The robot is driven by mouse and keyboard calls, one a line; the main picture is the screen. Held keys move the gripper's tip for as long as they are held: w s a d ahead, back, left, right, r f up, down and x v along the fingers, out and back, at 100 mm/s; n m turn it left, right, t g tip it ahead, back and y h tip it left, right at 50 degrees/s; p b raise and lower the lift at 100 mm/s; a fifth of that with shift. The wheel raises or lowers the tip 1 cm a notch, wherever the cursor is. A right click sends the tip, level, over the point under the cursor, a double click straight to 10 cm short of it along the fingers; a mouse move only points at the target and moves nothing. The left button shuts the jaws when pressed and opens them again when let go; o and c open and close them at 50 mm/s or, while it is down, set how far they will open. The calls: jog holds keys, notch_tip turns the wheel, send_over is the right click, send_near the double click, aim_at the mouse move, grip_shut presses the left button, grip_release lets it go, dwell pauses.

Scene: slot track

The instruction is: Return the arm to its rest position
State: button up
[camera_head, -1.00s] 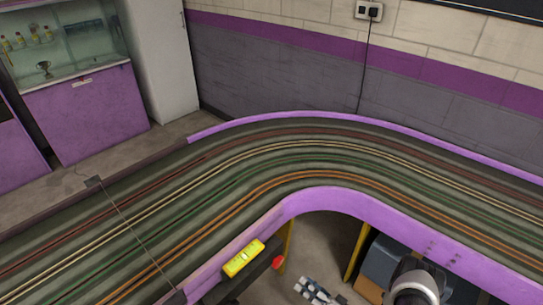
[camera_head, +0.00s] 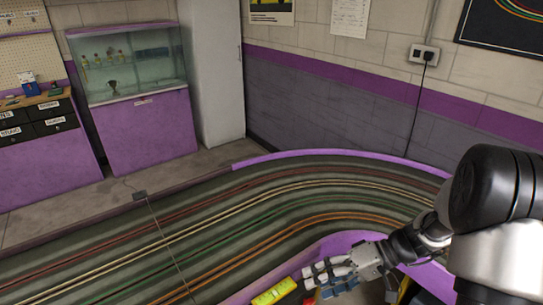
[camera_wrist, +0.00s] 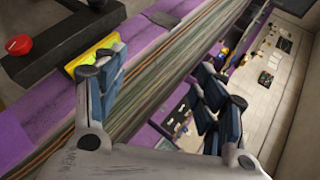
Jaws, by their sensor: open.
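My gripper (camera_head: 328,277) is in the lower middle of the head view, at the end of my arm reaching in from the right. It is near the purple inner edge of the slot track (camera_head: 190,240). In the wrist view my gripper (camera_wrist: 160,85) has its two fingers wide apart, with blue pads and nothing between them. The track (camera_wrist: 165,72) runs behind the fingers there.
A yellow block (camera_head: 272,293) sits by the track's inner edge, close to my gripper; it also shows behind the left finger in the wrist view (camera_wrist: 88,62). A red knob (camera_wrist: 18,45) is at upper left there. A glass cabinet (camera_head: 130,62) stands beyond the track.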

jog(key=s+d+r+m+t+h, duration=0.2)
jog(key=s+r+t+h, duration=0.3)
jog(key=s+r+h, duration=0.6)
jog(key=shift+s+r, duration=2.45)
jog(key=shift+s, duration=0.8)
jog(key=shift+c, duration=0.5)
